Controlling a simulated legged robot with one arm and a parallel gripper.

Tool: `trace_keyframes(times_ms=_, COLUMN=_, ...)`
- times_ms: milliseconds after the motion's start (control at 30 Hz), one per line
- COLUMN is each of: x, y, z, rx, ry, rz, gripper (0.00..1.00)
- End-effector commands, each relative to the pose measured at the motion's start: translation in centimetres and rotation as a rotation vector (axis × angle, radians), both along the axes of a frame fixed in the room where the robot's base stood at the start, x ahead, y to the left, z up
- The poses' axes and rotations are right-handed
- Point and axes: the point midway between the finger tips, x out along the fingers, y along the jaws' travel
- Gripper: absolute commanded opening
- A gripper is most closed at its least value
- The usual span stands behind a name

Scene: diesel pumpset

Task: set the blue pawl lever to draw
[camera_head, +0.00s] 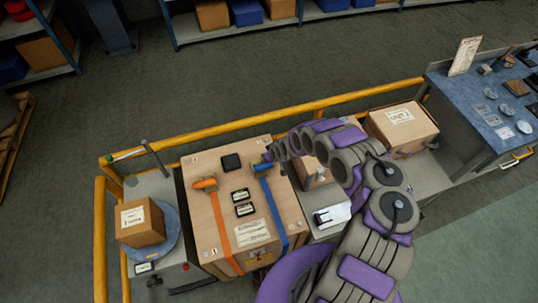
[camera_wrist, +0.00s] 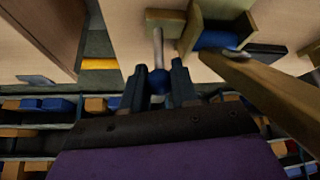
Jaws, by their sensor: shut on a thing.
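The blue pawl lever shows in the wrist view as a round blue knob (camera_wrist: 160,82) on a pale metal shaft. My gripper (camera_wrist: 160,88) has its two dark fingers on either side of the knob and is shut on it. In the head view my gripper (camera_head: 268,160) is at the blue ratchet on top of the large wooden crate (camera_head: 215,205), at the upper end of the blue strap (camera_head: 273,214). The ratchet's details are small there and partly hidden by my arm. I cannot read the lever's setting.
An orange ratchet (camera_head: 205,184) with an orange strap (camera_head: 222,228) is left of the blue one. A black block (camera_head: 231,162) and labelled plates (camera_head: 242,202) lie between. A yellow rail (camera_head: 240,124) runs behind. A boxed carton (camera_head: 402,125) stands right.

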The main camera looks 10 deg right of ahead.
Motion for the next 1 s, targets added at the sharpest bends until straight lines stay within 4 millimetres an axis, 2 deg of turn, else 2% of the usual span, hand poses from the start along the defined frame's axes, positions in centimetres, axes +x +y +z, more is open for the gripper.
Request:
trace_keyframes(times_ms=167, x=-0.09, y=-0.04, z=-0.14, rx=0.0, ry=0.003, rz=-0.001, gripper=0.0)
trace_keyframes(times_ms=200, x=-0.09, y=-0.04, z=-0.14, rx=0.0, ry=0.003, rz=-0.001, gripper=0.29)
trace_keyframes(times_ms=467, x=-0.11, y=0.01, z=-0.06, rx=0.0, ry=0.002, rz=0.0, gripper=0.53)
trace_keyframes(times_ms=1000, x=0.53, y=0.08, z=-0.32, rx=-0.012, ry=0.061, rz=-0.001, gripper=0.53)
